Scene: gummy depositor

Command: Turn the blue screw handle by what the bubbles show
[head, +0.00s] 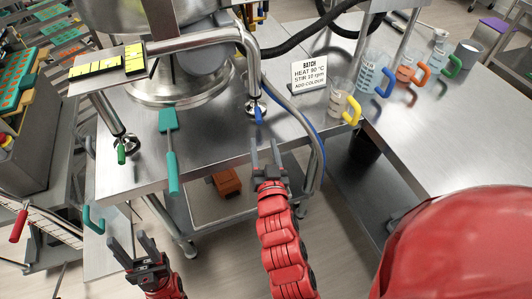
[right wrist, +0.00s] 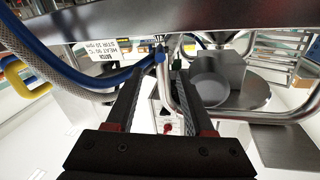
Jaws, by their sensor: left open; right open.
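The blue screw handle (head: 259,114) sits at the foot of a bent steel leg near the table's right side. It also shows in the right wrist view (right wrist: 160,55), just past the fingertips. My right gripper (head: 265,151) is open and empty, in front of the blue handle and apart from it. Two yellow level vials, one lengthwise (head: 96,68) and one crosswise (head: 134,59), lie on a steel plate at upper left. Their bubbles are too small to read. A green screw handle (head: 121,154) is under the left leg. My left gripper (head: 133,249) is open and empty at lower left.
A teal spatula (head: 170,150) lies over the table's front edge. A blue hose (head: 312,135) curves close to the right of the blue handle. A batch sign (head: 309,76) and jugs, one with a yellow handle (head: 352,111), stand further right. A red rounded shape fills the lower right.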

